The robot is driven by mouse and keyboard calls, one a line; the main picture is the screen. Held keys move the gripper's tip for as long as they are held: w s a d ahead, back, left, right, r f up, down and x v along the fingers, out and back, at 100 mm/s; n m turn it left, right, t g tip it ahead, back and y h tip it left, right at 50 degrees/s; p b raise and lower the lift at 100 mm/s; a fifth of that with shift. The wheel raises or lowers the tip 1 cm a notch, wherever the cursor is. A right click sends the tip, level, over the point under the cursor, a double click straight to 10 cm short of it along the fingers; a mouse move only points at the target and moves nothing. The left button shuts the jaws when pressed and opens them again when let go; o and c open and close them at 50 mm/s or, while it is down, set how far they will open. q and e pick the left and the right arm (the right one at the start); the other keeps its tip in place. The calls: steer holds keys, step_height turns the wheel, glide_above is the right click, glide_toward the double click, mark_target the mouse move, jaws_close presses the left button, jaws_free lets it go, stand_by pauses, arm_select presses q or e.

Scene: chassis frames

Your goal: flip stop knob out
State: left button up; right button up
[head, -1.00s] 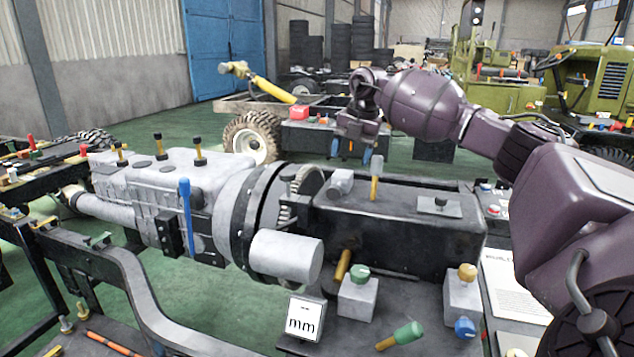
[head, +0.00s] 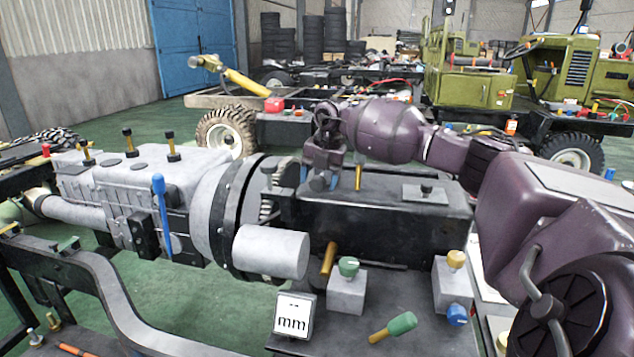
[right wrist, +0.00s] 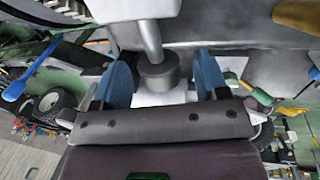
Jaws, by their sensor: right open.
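In the right wrist view, a dark grey round knob (right wrist: 158,74) on a paler grey rod lies between the blue fingers of my right gripper (right wrist: 163,82). It looks like the stop knob; no label shows. The fingers stand apart on either side of it, with gaps visible. In the head view my right gripper (head: 319,181) points down at the left end of the long dark box (head: 400,222). There the gripper hides the knob. Whether the knob is in or out I cannot tell. My left gripper is out of view.
A brass pin (head: 358,177) stands on the box close right of the gripper. A grey cylinder (head: 270,252), a green-topped block (head: 347,290), a yellow-topped block (head: 452,285) and an "mm" sign (head: 294,314) are in front. A blue lever (head: 161,215) stands left.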

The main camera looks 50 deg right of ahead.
steer(key=shift+f, duration=0.25)
steer(key=shift+c, duration=0.4)
